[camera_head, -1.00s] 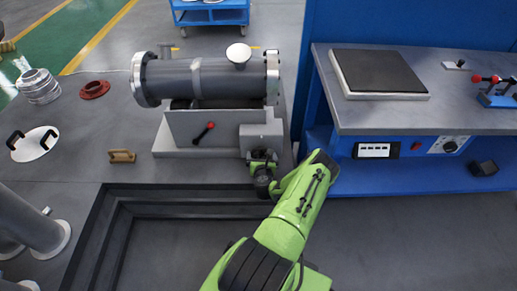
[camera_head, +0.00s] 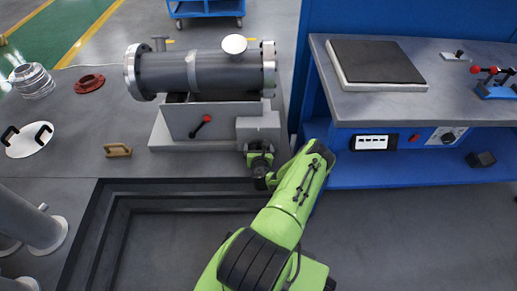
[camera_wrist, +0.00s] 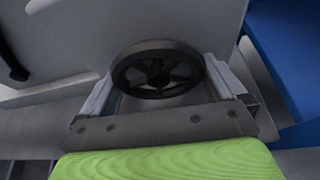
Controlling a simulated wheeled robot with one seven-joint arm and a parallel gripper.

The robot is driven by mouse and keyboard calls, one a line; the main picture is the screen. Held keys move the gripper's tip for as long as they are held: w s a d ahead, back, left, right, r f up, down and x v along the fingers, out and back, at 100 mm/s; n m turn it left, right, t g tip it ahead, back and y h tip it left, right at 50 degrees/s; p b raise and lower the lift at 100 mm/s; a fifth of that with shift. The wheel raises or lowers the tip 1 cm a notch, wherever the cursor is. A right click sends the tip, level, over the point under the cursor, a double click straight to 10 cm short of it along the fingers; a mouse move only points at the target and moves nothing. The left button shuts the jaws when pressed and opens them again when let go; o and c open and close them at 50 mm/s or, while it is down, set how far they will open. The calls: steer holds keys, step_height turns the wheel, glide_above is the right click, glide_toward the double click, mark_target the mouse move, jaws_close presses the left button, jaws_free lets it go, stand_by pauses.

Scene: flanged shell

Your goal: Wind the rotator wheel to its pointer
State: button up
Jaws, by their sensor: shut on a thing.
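The rotator wheel, a dark spoked handwheel (camera_wrist: 157,72), sits between the two fingers of my gripper (camera_wrist: 167,88) in the wrist view. The fingers press on the left and right of its rim, so my gripper is shut on the wheel. In the head view my gripper (camera_head: 258,160) is at the grey gearbox (camera_head: 258,128) at the right end of the rotator base (camera_head: 200,120). The wheel is mostly hidden there by my wrist. A grey flanged shell (camera_head: 200,72) lies level on the base. I cannot make out the pointer in either view.
A blue workbench (camera_head: 440,160) stands close on the right of my arm. A stepped dark pit (camera_head: 150,210) lies in front. A tan block (camera_head: 118,150) and a white handled cover (camera_head: 30,139) lie left.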

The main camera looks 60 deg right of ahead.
steer(key=shift+n+p, duration=0.3)
steer(key=shift+r+n+g+h+p, duration=0.1)
steer(key=shift+n+g+h+p, duration=0.3)
steer(key=shift+n+g+p, duration=0.25)
steer(key=shift+d+n+g+h+p, duration=0.1)
steer(key=shift+n+g+h+p, duration=0.3)
steer(key=shift+n+g, duration=0.6)
steer(key=shift+n, duration=0.35)
steer(key=o, duration=0.6)
